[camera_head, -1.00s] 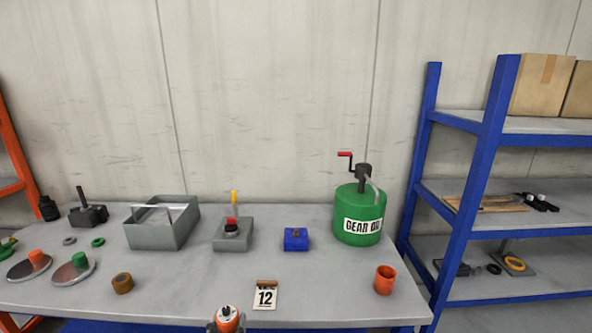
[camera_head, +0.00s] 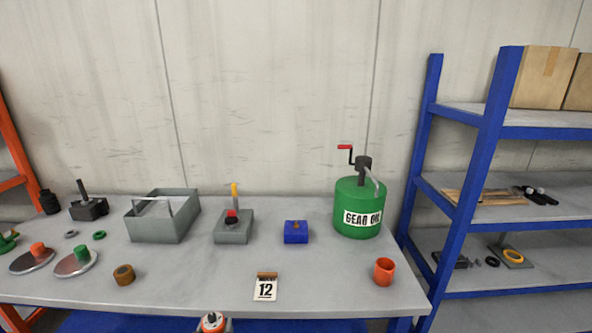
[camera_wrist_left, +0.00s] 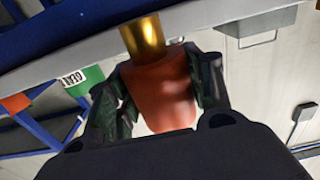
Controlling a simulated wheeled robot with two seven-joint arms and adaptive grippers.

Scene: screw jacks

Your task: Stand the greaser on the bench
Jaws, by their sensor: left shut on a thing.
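The greaser (camera_head: 213,323) shows at the bottom edge of the head view as an orange-red body with a pale top and a dark centre. Most of it is cut off there. In the left wrist view the greaser (camera_wrist_left: 162,95) is an orange-red cylinder with a brass-coloured neck. My left gripper (camera_wrist_left: 158,80) is shut on the greaser, with a dark finger on each side of its body. In the head view the greaser appears just in front of the front edge of the bench (camera_head: 200,275). My right gripper is not in view.
A card marked 12 (camera_head: 265,290) stands near the bench front, with bare bench to its left and right. An orange cup (camera_head: 384,272) and a brown ring (camera_head: 124,274) are nearby. A green gear oil drum (camera_head: 357,205), blue block (camera_head: 296,233) and grey tray (camera_head: 160,228) stand farther back.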

